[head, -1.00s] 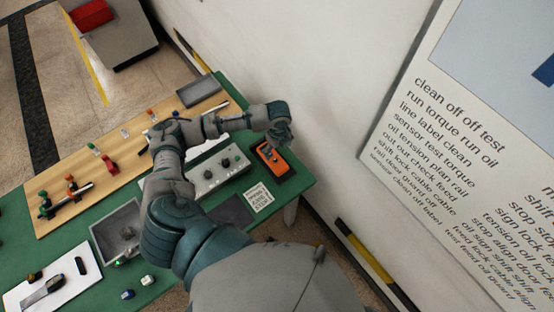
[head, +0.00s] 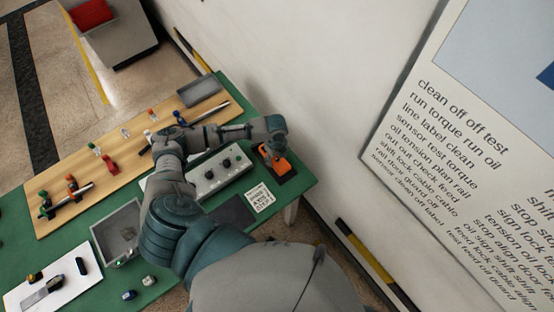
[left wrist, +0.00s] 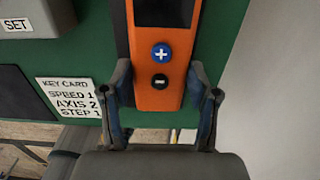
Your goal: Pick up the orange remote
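The orange remote (head: 284,167) lies on the right end of the green table, partly hidden under my left gripper (head: 274,153) in the head view. In the left wrist view the remote (left wrist: 158,98) shows a dark screen, a blue plus button and a black minus button. My left gripper (left wrist: 160,72) is open, with one finger on each side of the remote's lower part. The fingertips are close to its sides; I cannot tell whether they touch. My right gripper is not in view.
A grey control box (head: 217,172) and a key card sheet (head: 260,197) lie left of the remote. A dark pad (head: 232,211) is beside the sheet. A wooden board (head: 60,185) with several parts lies farther left. The white wall (head: 310,80) stands close to the table's right end.

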